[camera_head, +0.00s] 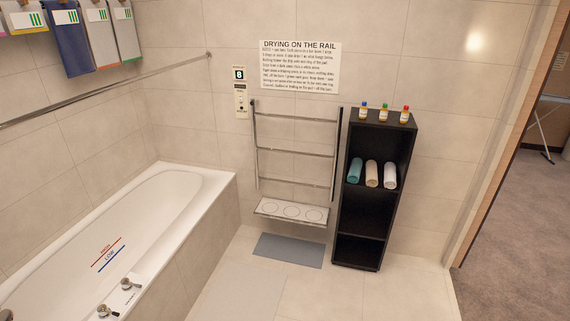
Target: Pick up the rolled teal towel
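The rolled teal towel (355,171) lies in a middle compartment of the black shelf unit (341,222), at the left end of a row. A cream rolled towel (372,174) lies just to its right, and a white rolled towel (390,175) is right of that. The round end of each roll faces outward. My gripper is not seen in this view.
Three small bottles (384,113) stand on top of the shelf unit. A metal towel rail (296,152) with a low white ledge (291,211) is left of it. A bathtub (112,230) fills the left side. Floor before the shelf (322,291) is clear, with a grey mat (289,250) nearby.

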